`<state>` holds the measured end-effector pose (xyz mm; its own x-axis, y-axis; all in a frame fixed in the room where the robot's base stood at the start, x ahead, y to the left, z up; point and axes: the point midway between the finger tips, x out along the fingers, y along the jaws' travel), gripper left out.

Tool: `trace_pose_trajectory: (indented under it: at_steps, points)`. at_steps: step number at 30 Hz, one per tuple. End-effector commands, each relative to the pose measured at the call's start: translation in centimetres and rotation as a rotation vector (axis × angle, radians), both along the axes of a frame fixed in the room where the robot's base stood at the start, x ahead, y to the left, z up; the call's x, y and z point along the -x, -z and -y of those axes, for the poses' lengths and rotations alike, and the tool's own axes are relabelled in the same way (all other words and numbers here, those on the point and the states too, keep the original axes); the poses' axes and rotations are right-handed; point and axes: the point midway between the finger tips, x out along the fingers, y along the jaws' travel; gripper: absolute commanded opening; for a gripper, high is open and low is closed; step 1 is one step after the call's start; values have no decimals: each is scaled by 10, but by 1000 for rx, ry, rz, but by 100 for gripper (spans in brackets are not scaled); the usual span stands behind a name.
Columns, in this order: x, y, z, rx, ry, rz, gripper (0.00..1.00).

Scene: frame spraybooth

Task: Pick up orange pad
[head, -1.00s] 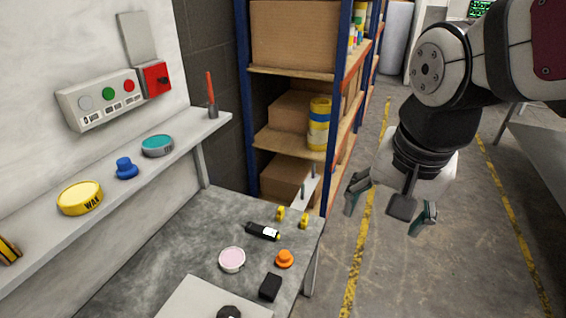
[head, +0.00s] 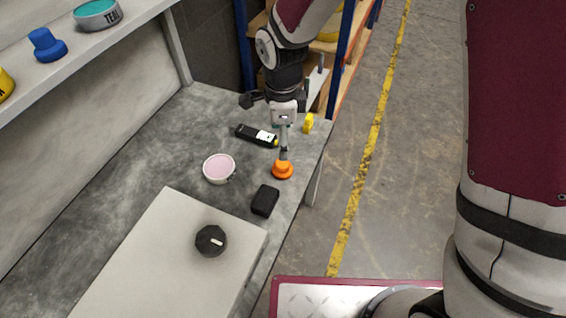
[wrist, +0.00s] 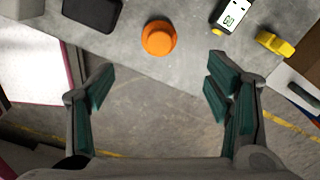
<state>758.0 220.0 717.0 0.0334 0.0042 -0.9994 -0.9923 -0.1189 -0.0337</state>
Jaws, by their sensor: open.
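The orange pad (head: 282,171) is a round disc with a raised knob, lying near the right edge of the grey worktable (head: 130,148). It also shows in the wrist view (wrist: 158,38), at the top centre, ahead of the fingertips and not between them. My gripper (head: 284,150) points down at the pad in the head view, its fingers overlapping the pad's upper part. In the wrist view my gripper (wrist: 160,85) is open and empty, with bare floor showing between its green-padded fingers. The height of the fingertips over the pad is hard to tell.
A black block (head: 265,200) lies just in front of the pad, and a pink-topped tin (head: 219,168) stands to its left. A black device (head: 256,135) and a yellow item (head: 308,123) lie behind. A white box with a black knob (head: 211,241) is in front.

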Motion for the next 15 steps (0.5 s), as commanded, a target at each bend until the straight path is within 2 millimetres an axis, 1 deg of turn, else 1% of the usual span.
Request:
trace_pose_trajectory:
  at_steps: [1, 6, 10, 15]
  points:
    - [0, 12, 1, 2, -1, -4, 72]
    - [0, 45, 1, 2, -3, -4, 72]
    - [-1, 61, 0, 1, -2, -3, 72]
    - [-2, 69, 0, 0, -3, -1, 72]
